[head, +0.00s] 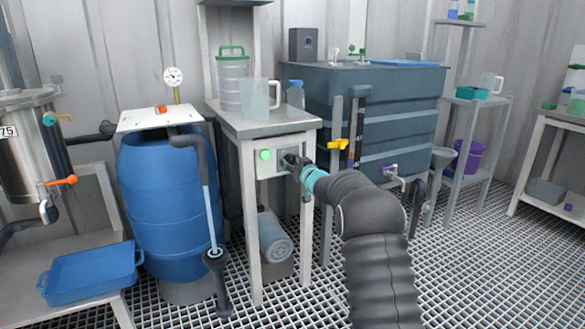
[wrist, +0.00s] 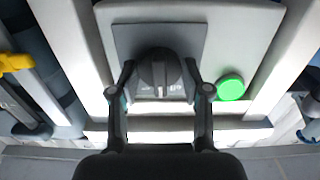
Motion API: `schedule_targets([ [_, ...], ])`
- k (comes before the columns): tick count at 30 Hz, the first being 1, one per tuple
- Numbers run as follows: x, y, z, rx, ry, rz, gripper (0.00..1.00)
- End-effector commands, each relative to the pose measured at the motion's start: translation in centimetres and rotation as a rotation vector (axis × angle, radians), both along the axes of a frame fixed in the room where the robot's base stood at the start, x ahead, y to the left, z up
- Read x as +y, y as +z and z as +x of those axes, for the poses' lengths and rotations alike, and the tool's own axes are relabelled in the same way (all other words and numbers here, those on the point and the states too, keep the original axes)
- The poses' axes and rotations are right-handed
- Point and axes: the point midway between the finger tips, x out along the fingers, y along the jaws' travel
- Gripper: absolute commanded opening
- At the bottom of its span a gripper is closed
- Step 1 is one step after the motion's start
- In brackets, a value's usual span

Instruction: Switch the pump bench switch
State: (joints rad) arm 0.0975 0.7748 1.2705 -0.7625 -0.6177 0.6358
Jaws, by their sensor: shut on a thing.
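The pump bench switch is a dark rotary knob (wrist: 160,68) with a light mark, on a grey square plate (wrist: 121,42). A round green light or button (wrist: 230,88) sits beside it, and in the head view it glows (head: 265,155) on the pale box (head: 267,170) at the front of the pump bench (head: 229,121). My gripper (wrist: 160,78) has one finger on each side of the knob and is shut on it. In the head view my gripper (head: 294,161) reaches the box and hides most of the knob.
A clear jug (head: 258,101) and a ribbed canister (head: 232,82) stand on the bench. A blue barrel (head: 165,205) is at left, a large grey-blue tank (head: 400,105) at right. A yellow valve handle (head: 338,143) is close to the right of my gripper.

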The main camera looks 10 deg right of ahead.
Motion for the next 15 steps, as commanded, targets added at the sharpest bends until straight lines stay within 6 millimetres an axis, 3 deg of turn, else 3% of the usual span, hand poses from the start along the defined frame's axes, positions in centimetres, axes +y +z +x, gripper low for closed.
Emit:
schedule_targets([
  [15, -0.11, -0.23, 0.01, -0.122, -0.001, -0.380, 0.13],
])
